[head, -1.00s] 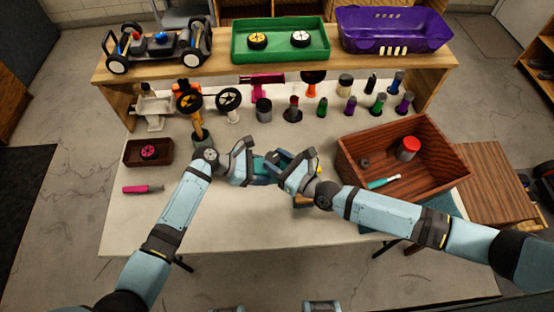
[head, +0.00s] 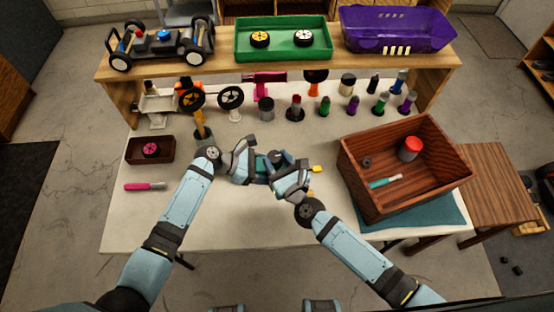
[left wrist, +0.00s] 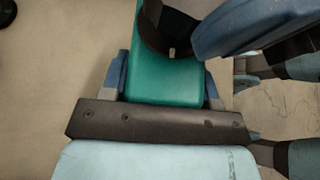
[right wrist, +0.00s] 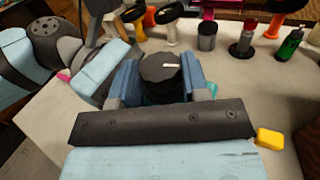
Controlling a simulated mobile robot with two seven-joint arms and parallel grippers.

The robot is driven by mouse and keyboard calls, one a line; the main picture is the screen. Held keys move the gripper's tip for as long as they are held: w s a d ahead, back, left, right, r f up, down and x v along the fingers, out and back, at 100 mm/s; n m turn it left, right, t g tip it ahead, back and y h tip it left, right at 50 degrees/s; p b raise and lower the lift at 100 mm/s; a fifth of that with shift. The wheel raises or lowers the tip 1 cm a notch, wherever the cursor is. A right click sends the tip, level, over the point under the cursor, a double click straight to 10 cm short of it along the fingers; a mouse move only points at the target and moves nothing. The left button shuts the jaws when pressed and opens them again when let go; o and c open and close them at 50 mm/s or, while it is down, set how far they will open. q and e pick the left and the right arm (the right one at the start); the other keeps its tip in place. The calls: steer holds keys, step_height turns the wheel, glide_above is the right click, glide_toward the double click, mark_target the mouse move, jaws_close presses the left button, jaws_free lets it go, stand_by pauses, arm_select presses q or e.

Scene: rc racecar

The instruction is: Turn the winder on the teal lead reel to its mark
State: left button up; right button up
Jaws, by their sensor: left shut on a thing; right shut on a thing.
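The teal lead reel (left wrist: 165,85) is between the blue fingers of my left gripper (left wrist: 165,88), which is shut on its body. It also shows between the two grippers in the head view (head: 262,163). The winder is a round black knob (right wrist: 160,76) with a short white line on top, pointing right in the right wrist view. My right gripper (right wrist: 161,82) is shut on this winder, one blue finger on each side. A small pale mark (left wrist: 172,52) shows at the winder's edge in the left wrist view. Much of the reel is hidden by the grippers.
A wooden crate (head: 455,180) stands on the right on a teal mat (head: 410,218). A small yellow block (right wrist: 269,138) lies beside my right gripper. A dark tray (head: 130,152) and a pink-handled tool (head: 145,186) lie left. Several upright items line the back. The front table is clear.

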steer(key=o, duration=0.9)
steer(key=shift+o, duration=0.2)
steer(key=shift+s, duration=0.2)
steer(key=v, duration=1.1)
steer(key=shift+s+d, duration=0.25)
steer(key=shift+r, duration=0.1)
